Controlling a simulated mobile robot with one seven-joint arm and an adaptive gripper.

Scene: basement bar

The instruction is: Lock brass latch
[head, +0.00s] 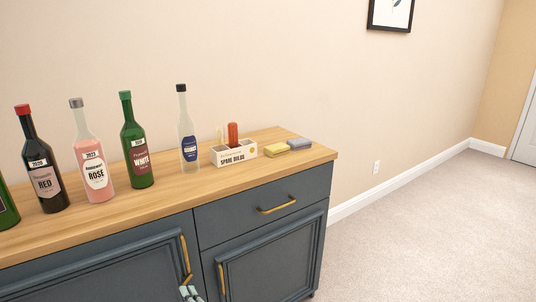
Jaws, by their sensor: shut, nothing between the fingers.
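My gripper (190,294) is at the bottom edge of the head view, in front of the left cabinet door. Only its pale green-grey fingertips show; they are shut and empty. Just above it is a vertical brass handle (184,255) on the left door's right edge. A small slanted brass piece (187,281) shows at the handle's lower end, right above the fingertips. It may be the brass latch, but it is too small to tell its position. I cannot tell whether the fingertips touch it.
The dark blue cabinet has a drawer with a brass handle (278,205) and a right door with a brass handle (222,281). Several bottles, a spare bulbs box (236,154) and sponges (276,149) stand on the wooden top. Carpet (430,230) at right is clear.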

